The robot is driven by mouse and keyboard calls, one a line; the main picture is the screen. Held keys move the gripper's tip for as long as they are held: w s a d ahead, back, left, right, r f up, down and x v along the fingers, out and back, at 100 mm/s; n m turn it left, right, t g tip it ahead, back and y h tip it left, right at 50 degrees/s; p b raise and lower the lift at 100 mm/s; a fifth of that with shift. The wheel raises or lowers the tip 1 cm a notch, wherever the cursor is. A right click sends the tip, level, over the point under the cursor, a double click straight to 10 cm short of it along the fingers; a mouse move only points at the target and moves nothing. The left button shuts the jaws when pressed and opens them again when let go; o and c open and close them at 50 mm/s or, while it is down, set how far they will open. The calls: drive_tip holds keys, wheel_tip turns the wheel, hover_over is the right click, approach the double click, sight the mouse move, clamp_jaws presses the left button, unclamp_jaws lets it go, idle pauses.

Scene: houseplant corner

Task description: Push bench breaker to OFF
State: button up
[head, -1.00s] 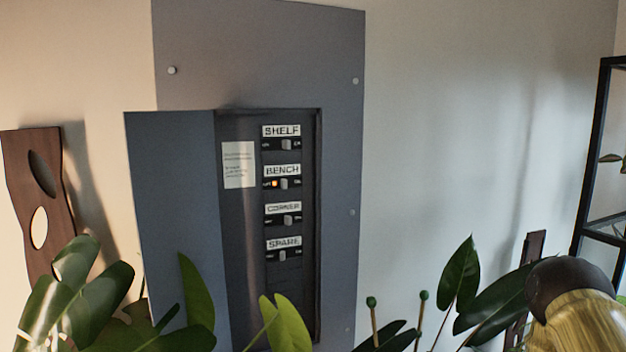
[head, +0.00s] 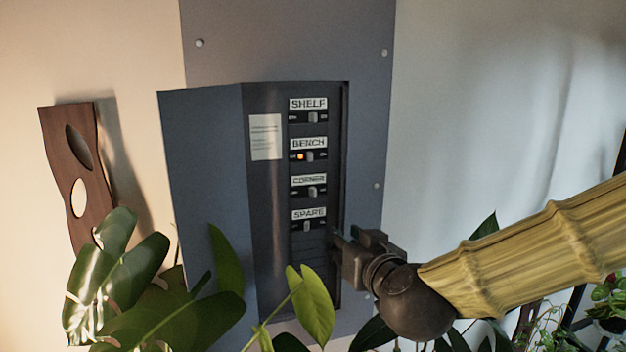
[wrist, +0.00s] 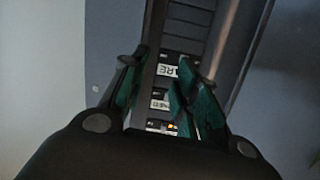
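The BENCH breaker (head: 310,156) is the second from the top in the open panel, under its white label. An orange light glows left of its lever, and the end markings are too small to read. In the wrist view the orange light (wrist: 174,127) shows low between the fingers, with the BENCH row partly hidden. My gripper (head: 338,238) is at the panel's right edge, below and right of BENCH, near SPARE height. In the wrist view my gripper (wrist: 158,82) has its green-padded fingers apart with nothing held. I cannot tell whether it touches the panel.
SHELF (head: 312,118), CORNER (head: 312,191) and SPARE (head: 307,226) breakers share the column. The panel door (head: 205,190) stands open on the left. Leaves (head: 315,300) rise in front below. A wooden plaque (head: 80,150) hangs at left.

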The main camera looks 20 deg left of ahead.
drive_tip(key=n+t+y, duration=0.1)
drive_tip(key=t+y, duration=0.1)
approach(311, 155)
drive_tip(key=v, duration=0.2)
drive_tip(key=shift+p+x, duration=2.3)
drive_tip(key=shift+x, duration=2.9)
clamp_jaws()
